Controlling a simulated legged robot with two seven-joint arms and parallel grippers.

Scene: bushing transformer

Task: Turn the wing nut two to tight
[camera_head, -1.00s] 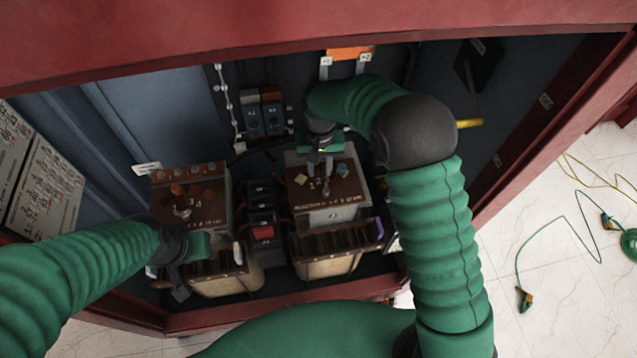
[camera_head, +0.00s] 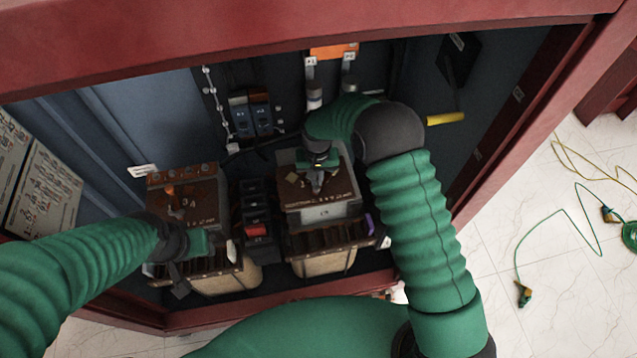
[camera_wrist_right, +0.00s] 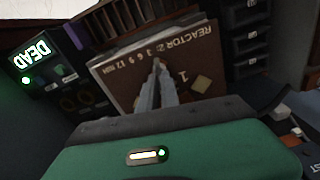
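The right-hand reactor unit (camera_head: 325,205) has a brown, lettered top plate. In the right wrist view its plate (camera_wrist_right: 125,75) reads "REACTOR 2" with a row of numbers. My right gripper (camera_head: 316,187) points down at the middle of this plate. In the right wrist view its two grey fingers (camera_wrist_right: 157,65) lie close together over the plate. I cannot make out a wing nut apart from the fingers, nor whether they grip one. My left gripper (camera_head: 215,244) is at the front of the left-hand unit (camera_head: 190,200); its finger opening is unclear.
A column of dark blocks with a red one (camera_head: 256,230) stands between the units. A lit "DEAD" display (camera_wrist_right: 34,54) shows in the right wrist view. The red cabinet frame (camera_head: 300,50) borders the space. A yellow rod (camera_head: 445,119) is right of my right arm.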

